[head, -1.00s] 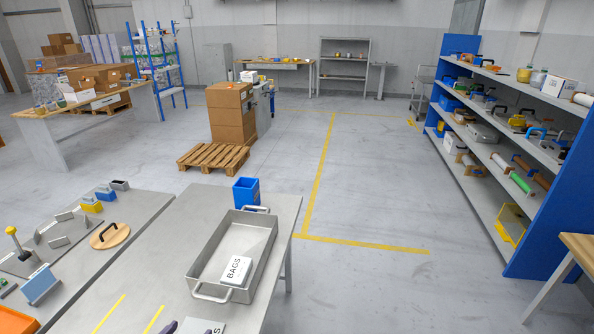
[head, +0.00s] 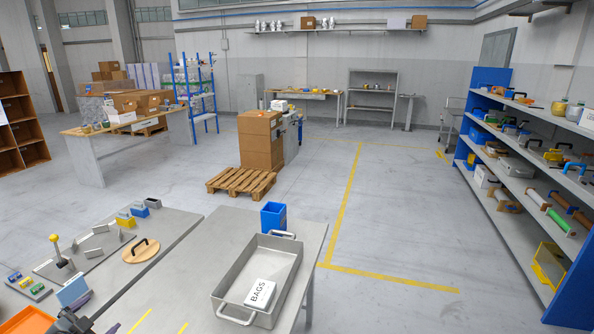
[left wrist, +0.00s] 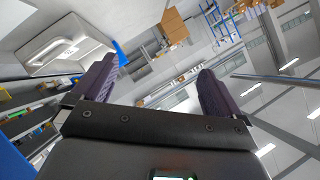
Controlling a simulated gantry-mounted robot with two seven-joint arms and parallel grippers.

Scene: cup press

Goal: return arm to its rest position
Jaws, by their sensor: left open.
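My left gripper (head: 72,319) shows as a dark shape at the bottom left edge of the head view, over the near part of the grey table (head: 215,232). In the left wrist view its two purple fingers (left wrist: 157,66) are spread wide, with nothing between them. The wrist camera looks across the room at a steep tilt. My right gripper is not in view.
A grey metal tray (head: 283,262) with a white BAGS box (head: 260,293) inside stands on the table, with a blue bin (head: 273,217) behind it. A round wooden lid (head: 141,251) lies to the left. Shelves (head: 520,185) stand at the right; the floor between is clear.

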